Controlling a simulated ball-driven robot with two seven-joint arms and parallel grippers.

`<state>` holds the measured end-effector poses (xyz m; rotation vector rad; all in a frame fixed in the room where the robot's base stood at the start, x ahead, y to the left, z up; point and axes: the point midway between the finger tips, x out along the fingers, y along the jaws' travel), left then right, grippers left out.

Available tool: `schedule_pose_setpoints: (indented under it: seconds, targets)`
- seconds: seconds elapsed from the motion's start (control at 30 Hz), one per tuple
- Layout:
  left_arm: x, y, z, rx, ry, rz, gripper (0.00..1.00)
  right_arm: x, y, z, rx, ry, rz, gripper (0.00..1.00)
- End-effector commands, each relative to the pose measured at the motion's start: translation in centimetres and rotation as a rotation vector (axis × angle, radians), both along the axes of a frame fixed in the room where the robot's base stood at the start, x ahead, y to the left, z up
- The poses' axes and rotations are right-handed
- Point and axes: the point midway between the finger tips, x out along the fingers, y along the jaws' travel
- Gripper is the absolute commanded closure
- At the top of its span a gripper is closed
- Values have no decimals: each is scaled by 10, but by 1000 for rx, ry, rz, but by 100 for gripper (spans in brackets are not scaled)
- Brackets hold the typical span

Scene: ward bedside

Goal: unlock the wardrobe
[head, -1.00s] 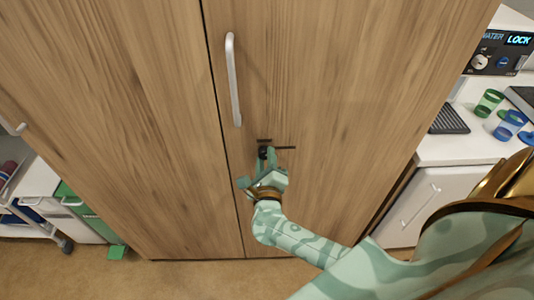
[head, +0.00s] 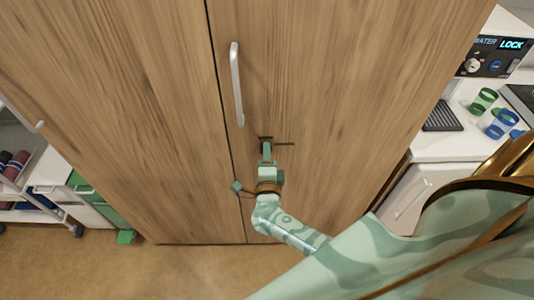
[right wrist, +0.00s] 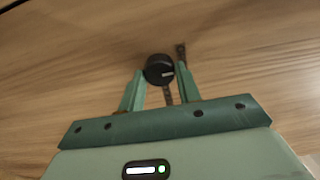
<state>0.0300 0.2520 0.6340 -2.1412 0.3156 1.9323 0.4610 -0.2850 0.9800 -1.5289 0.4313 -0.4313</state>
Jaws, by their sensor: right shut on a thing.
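The wooden wardrobe (head: 320,90) fills the middle of the head view, both doors shut. A pale vertical handle (head: 237,85) is on its right door. Below the handle are a short dark mark (head: 265,138) and a thin dark bar (head: 286,144). My right gripper (head: 266,147) is at the door just under them. In the head view my gripper hides the knob. My left gripper is not in view.
A white counter (head: 455,146) at right holds a green cup (head: 483,101), a blue cup (head: 503,124) and a panel reading LOCK (head: 490,56). A white trolley (head: 60,213) with rolled items stands at left. Floor (head: 190,272) is clear in front of the wardrobe.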

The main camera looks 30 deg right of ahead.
Motion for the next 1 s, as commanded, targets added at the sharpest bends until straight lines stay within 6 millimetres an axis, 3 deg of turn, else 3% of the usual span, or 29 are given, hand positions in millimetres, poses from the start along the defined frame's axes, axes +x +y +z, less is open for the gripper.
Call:
schedule_pose_setpoints:
  seconds: [0.47,0.5,0.57,0.87,1.0]
  targets:
    - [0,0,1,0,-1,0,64,0,1,-1,-12,11,2,89]
    - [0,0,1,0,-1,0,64,0,1,-1,-12,11,2,64]
    - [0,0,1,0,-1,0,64,0,1,-1,-12,11,2,47]
    - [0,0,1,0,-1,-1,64,-1,1,-1,-11,8,1,45]
    - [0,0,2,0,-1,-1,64,-11,8,-1,-10,9,1,45]
